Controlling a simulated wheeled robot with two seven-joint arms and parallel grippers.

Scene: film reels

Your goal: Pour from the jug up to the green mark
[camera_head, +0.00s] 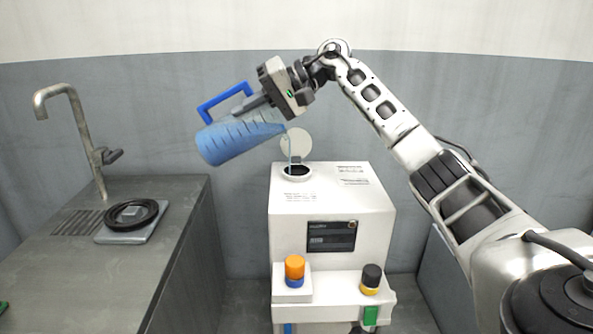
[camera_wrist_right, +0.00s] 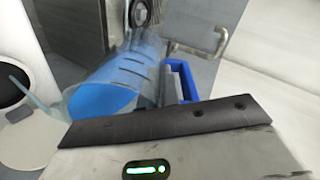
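A thin pale stream (camera_head: 290,148) runs from the jug's lip to the machine's round top opening (camera_head: 297,173). The wrist view shows the jug (camera_wrist_right: 120,75) with liquid at its lip, and the dark opening (camera_wrist_right: 10,93) at left. The liquid level inside the machine is hidden. I cannot make out a green level mark. My left gripper is out of view.
A round lid (camera_head: 296,145) stands open behind the opening. At left, a counter (camera_head: 110,270) bears a tap (camera_head: 80,125) and black ring (camera_head: 131,214).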

